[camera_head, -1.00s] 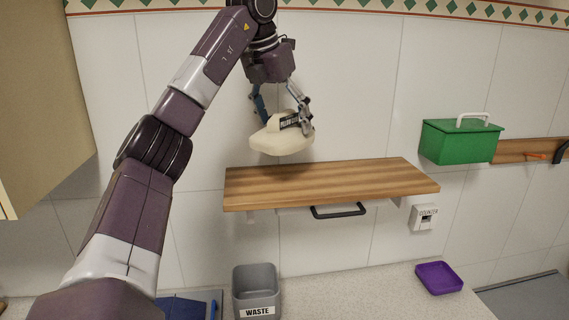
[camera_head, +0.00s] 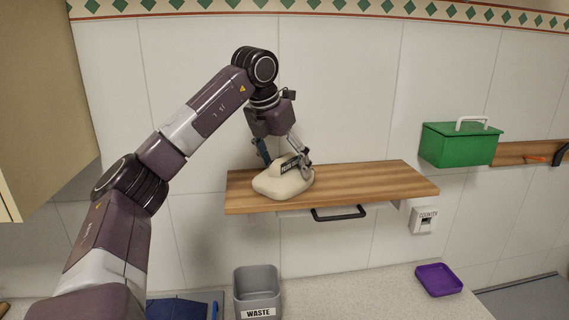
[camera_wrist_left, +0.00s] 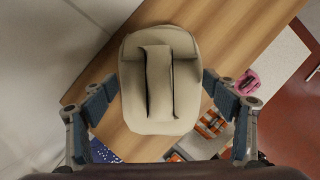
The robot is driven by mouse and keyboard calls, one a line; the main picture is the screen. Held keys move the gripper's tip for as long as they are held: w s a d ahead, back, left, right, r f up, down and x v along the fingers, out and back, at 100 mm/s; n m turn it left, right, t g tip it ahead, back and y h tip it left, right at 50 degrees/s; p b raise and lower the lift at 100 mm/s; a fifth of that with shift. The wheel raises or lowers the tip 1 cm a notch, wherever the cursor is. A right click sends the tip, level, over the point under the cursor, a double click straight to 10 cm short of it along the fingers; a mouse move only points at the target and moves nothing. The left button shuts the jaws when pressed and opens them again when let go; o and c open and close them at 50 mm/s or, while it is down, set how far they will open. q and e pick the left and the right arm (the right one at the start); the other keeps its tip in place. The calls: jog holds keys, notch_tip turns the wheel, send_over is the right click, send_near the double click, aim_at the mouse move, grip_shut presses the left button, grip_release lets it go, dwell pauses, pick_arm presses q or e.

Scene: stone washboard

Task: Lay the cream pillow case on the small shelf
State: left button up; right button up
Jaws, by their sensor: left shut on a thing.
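The cream pillow case (camera_head: 279,188) is a soft, rounded bundle at the left end of the small wooden shelf (camera_head: 370,181). It appears to touch the shelf top, near the front left edge. My left gripper (camera_head: 281,164) points down from above and is shut on the upper part of the pillow case. In the left wrist view the pillow case (camera_wrist_left: 180,108) lies between the two fingers, with a raised fold along its middle and the wooden shelf (camera_wrist_left: 222,40) behind it. My right gripper is in neither view.
The right part of the shelf is bare. A black handle (camera_head: 339,213) sits under its front. A green box (camera_head: 458,146) is at the right on the wall.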

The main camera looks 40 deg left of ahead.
aim_at(284, 157)
pick_arm(q)
jog(key=o, duration=0.8)
jog(key=shift+f, duration=0.15)
jog(key=o, duration=0.4)
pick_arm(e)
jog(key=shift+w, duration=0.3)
pick_arm(q)
jog(key=shift+r, duration=0.45)
jog(key=b+v, duration=0.2)
jog(key=v, duration=0.5)
jog(key=shift+r, duration=0.1)
jog(key=shift+p+v, duration=0.8)
jog(key=shift+v, duration=1.35)
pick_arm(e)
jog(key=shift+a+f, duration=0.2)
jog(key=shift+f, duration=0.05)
